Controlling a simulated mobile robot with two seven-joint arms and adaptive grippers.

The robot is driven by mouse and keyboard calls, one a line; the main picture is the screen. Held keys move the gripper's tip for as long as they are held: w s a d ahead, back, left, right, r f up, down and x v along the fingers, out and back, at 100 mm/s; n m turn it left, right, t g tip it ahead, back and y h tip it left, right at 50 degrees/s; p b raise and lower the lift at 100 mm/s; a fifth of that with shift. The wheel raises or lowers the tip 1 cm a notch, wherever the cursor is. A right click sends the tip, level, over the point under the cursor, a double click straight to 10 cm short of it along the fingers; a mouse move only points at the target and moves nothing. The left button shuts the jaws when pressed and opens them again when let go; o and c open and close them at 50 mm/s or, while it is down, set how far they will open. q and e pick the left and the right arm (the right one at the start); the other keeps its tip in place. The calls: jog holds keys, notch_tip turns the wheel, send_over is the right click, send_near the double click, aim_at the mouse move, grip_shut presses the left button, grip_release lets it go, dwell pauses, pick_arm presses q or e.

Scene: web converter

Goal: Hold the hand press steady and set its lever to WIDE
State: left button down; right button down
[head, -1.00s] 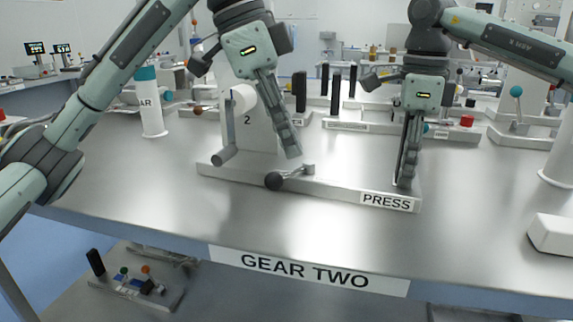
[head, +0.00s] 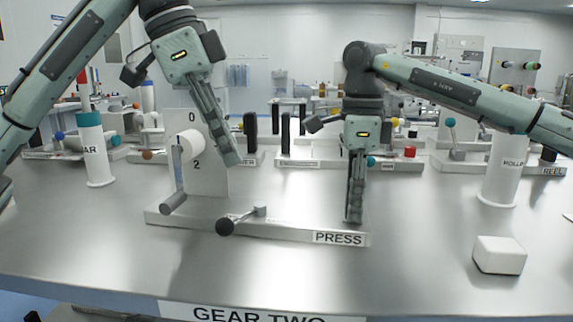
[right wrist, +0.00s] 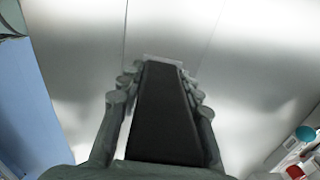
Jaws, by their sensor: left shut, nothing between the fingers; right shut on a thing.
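The hand press (head: 190,220) is a grey base labelled PRESS with an upright plate marked 0 and 2 and a white roll. Its lever, with a black ball knob (head: 226,227), lies low at the base's front, the knob pointing left and toward me. No WIDE mark is readable. My left gripper (head: 232,162) is shut and empty, above the lever and apart from it. My right gripper (head: 353,218) is shut at the base's right end. The right wrist view shows a black upright handle (right wrist: 162,115) between its fingers; in the head view the fingers mostly hide it.
A white block (head: 499,255) lies at the right on the metal table. White cylinders stand at the left (head: 98,165) and right (head: 502,175). Other fixtures stand behind the press. The table's front is clear, with a GEAR TWO label on its edge.

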jog(key=shift+w+d+f+p, duration=0.1)
jog(key=shift+d+p, duration=0.05)
jog(key=shift+p, duration=0.2)
jog(key=c, duration=1)
grip_release()
notch_tip(320, 180, up, 12)
jog(key=shift+r, duration=0.15)
